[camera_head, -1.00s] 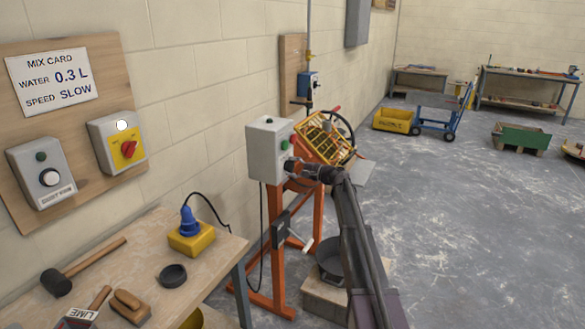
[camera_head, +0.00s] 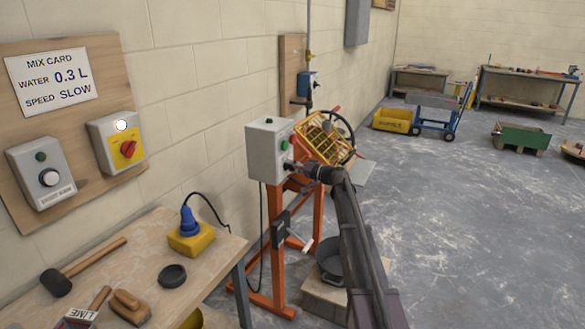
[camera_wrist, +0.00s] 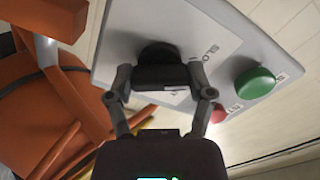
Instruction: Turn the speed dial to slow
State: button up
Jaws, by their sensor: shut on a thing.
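The speed dial (camera_wrist: 155,52) is a black knob on the grey face of the mixer's control box (camera_head: 262,152). In the wrist view, my gripper (camera_wrist: 161,77) has one finger on each side of the knob and is shut on it. A small pale mark shows near the knob's lower edge. The word SLOW is printed on the panel just right of the knob; its other labels are hidden or unclear. In the head view, my gripper (camera_head: 291,166) is at the box's front face and hides the dial.
A green button (camera_wrist: 254,84) and a red button (camera_wrist: 219,113) sit close to the right finger. The mixer's orange frame (camera_head: 270,240) and yellow grille (camera_head: 322,138) are beside the box. A workbench (camera_head: 215,262) stands at the left.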

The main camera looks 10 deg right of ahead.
jog(key=shift+w+a+n, duration=0.1)
jog(key=shift+n, duration=0.4)
jog(key=o, duration=1.1)
jog(key=v, duration=1.2)
